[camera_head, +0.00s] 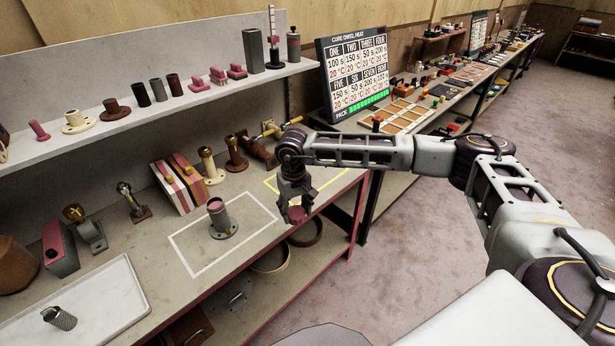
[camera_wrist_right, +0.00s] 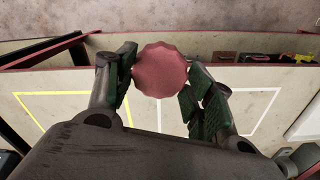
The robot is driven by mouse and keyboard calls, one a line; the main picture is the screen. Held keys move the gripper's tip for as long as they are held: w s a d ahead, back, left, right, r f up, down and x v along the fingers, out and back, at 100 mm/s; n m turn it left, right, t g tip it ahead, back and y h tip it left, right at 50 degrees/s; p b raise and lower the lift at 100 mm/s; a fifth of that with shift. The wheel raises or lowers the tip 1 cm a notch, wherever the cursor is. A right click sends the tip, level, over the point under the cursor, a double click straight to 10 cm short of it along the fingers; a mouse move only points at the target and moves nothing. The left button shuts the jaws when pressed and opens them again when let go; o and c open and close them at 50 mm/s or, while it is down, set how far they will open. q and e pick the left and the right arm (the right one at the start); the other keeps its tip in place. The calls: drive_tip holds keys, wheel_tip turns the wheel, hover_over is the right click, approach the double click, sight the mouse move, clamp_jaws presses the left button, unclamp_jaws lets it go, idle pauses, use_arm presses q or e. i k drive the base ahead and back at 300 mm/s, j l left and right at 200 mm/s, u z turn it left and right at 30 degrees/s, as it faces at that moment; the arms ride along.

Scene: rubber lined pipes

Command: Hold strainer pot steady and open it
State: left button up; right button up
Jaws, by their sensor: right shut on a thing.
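A grey cylindrical pot (camera_head: 219,215) with a reddish open-looking top stands upright on a round flange inside a white outline on the bench. I take it to be the strainer pot. My right gripper (camera_head: 297,205) is to its right, near the bench's front edge. It is shut on a round red scalloped cap (camera_wrist_right: 160,70), seen between its fingers in the wrist view. The cap (camera_head: 297,214) also shows below the fingers in the head view, apart from the pot. The pot is not visible in the wrist view. My left gripper is out of view.
A yellow outline (camera_head: 335,183) lies on the bench behind the right gripper. Brass and brown fittings (camera_head: 207,165) and striped boxes (camera_head: 172,188) stand behind the pot. A white tray (camera_head: 120,300) holds a spring-like part at left. A shelf (camera_head: 150,105) with small parts runs above.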

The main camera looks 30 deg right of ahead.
sight(223, 226)
drive_tip(key=i+l+z, duration=0.15)
drive_tip(key=i+l, duration=0.9)
drive_tip(key=l, duration=0.15)
